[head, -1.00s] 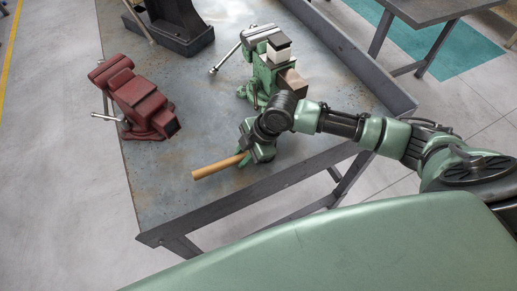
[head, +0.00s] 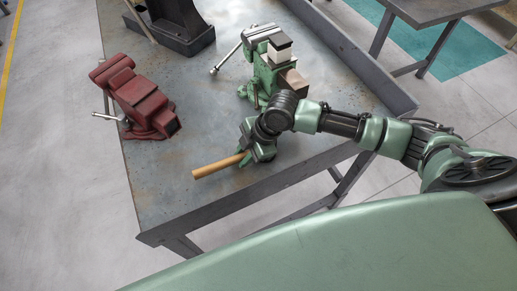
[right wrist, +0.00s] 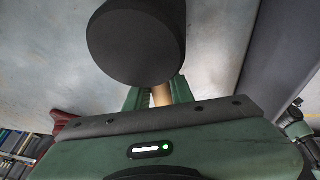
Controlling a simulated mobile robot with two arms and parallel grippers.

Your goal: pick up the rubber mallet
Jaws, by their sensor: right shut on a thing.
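The rubber mallet shows its light wooden handle (head: 216,167) in the head view, slanting out to the left from my right gripper (head: 245,159) near the bench's front edge. In the right wrist view its round black head (right wrist: 136,40) is large and close to the camera, with a bit of handle below it. My right gripper's green fingers (right wrist: 155,97) are on either side of the handle and shut on it. In the head view the mallet head is hidden behind my gripper and wrist. I cannot tell whether the mallet touches the bench. My left gripper is out of view.
The metal workbench (head: 185,195) has a red vise (head: 140,103) at its left edge and a green vise (head: 262,75) behind my right wrist, with black, white and brown blocks by it. A black machine base (head: 180,30) stands at the back. The bench's front left is clear.

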